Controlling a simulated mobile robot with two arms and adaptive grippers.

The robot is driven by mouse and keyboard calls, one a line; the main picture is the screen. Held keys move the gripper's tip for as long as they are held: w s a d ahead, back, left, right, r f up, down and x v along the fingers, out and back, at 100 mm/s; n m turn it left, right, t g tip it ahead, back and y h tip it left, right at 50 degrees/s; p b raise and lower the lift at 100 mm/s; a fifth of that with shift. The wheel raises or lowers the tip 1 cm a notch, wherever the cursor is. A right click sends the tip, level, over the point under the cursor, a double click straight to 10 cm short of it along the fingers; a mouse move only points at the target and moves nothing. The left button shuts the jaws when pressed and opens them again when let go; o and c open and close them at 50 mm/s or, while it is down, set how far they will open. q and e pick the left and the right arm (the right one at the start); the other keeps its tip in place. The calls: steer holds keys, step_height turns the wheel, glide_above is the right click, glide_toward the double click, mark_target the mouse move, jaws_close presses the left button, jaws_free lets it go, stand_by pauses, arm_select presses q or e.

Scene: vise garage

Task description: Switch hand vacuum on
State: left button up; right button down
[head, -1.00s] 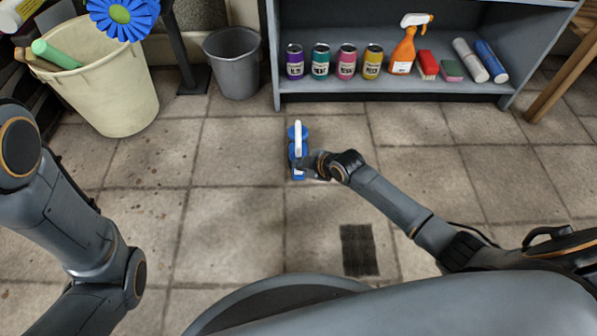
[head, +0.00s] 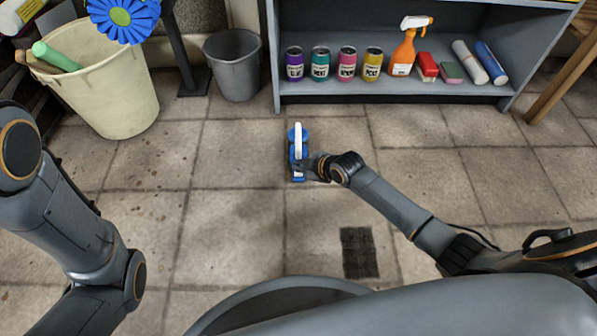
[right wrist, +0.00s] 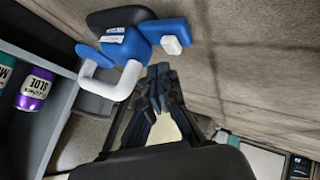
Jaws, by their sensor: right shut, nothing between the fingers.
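The hand vacuum (head: 296,137) is blue with a white looped handle and stands on the tiled floor in the middle of the head view. In the right wrist view its blue body (right wrist: 129,47) is close up, with the white handle at its left and a white block-like part (right wrist: 172,45) on its right blue end. My right gripper (head: 308,171) is at the near end of the vacuum, on its right side. Its fingers (right wrist: 159,72) are together and empty, just below the white part in the wrist view. I cannot tell whether they touch. My left gripper is out of view.
A grey shelf (head: 400,88) at the back holds several cans, an orange spray bottle (head: 403,52) and rolls. A grey bin (head: 234,68) and a cream bucket (head: 105,95) stand at the back left. A dark floor grate (head: 358,252) lies nearer. Floor around the vacuum is clear.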

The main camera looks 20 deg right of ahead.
stand_by(0.3)
steer(key=shift+f, duration=0.4)
steer(key=shift+f+b, duration=0.4)
steer(key=shift+f, duration=0.15)
stand_by(0.5)
steer(key=shift+r+p, duration=1)
steer(key=shift+p, duration=0.05)
